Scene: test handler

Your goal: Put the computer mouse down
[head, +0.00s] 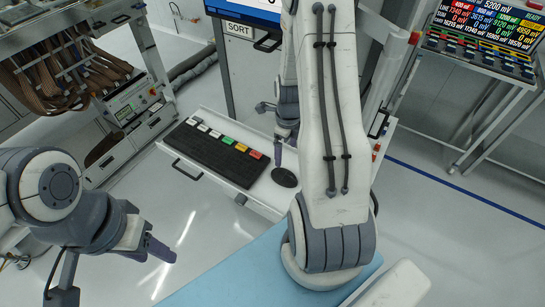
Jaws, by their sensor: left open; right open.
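The computer mouse (285,177) is a dark oval. It lies flat on the white pull-out shelf (258,205), just right of the keyboard. My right gripper (277,142) is open above and slightly behind the mouse. One dark finger points down close to it; whether it touches the mouse I cannot tell. My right arm covers the shelf to the right of the mouse. My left gripper (158,247) is open and empty over the floor at the lower left, well away from the shelf.
A black keyboard (215,150) with white, green, red and yellow keys fills the shelf's left part. A monitor (250,12) stands behind it. A cable-filled test rack (75,75) is at the left, and a cart with a display (485,40) at the right.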

